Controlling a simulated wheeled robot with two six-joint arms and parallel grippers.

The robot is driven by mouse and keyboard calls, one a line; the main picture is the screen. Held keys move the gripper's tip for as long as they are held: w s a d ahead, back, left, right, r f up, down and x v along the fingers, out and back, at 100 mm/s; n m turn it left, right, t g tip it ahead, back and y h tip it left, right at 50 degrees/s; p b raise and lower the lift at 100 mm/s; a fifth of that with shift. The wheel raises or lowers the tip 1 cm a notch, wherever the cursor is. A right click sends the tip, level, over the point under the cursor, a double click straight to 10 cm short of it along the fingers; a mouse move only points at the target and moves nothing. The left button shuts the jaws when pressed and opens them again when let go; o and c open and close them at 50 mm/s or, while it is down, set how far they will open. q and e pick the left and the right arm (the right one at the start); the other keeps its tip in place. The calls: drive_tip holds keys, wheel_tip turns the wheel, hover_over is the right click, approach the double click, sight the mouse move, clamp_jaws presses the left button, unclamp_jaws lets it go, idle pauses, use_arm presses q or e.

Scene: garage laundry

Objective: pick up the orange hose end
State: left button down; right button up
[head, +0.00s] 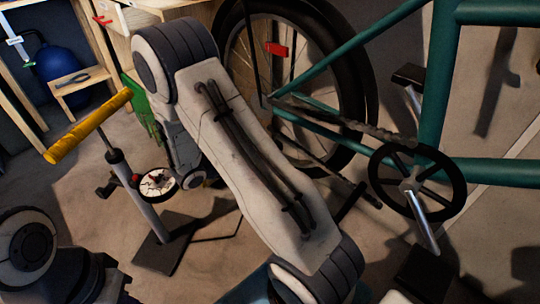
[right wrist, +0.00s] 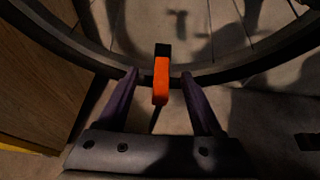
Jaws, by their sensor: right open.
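The orange hose end (right wrist: 161,84) shows in the right wrist view, with a black tip at its upper end. My right gripper (right wrist: 160,73) is open, with one dark finger on each side of the hose end and a visible gap on both sides. A thin dark line, perhaps the hose, runs down from it toward the palm. In the head view my right arm crosses the middle and hides its gripper and the hose end. Part of my left arm is at the lower left of the head view; its gripper is not seen.
A bicycle with a teal frame (head: 433,95) and a dark wheel (head: 366,85) stands close behind my right arm. A floor pump with a yellow handle (head: 88,126) and gauge (head: 157,183) stands at left. A wooden cabinet (right wrist: 38,70) borders the wrist view's left.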

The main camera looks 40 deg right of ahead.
drive_tip(key=b+x, duration=0.2)
drive_tip(key=x, duration=0.2)
drive_tip(key=shift+s+a+f, duration=0.1)
drive_tip(key=shift+s+f, duration=0.05)
drive_tip(key=shift+s, duration=0.05)
drive_tip(key=shift+d+b, duration=0.4)
drive_tip(key=shift+d, duration=0.05)
clamp_jaws()
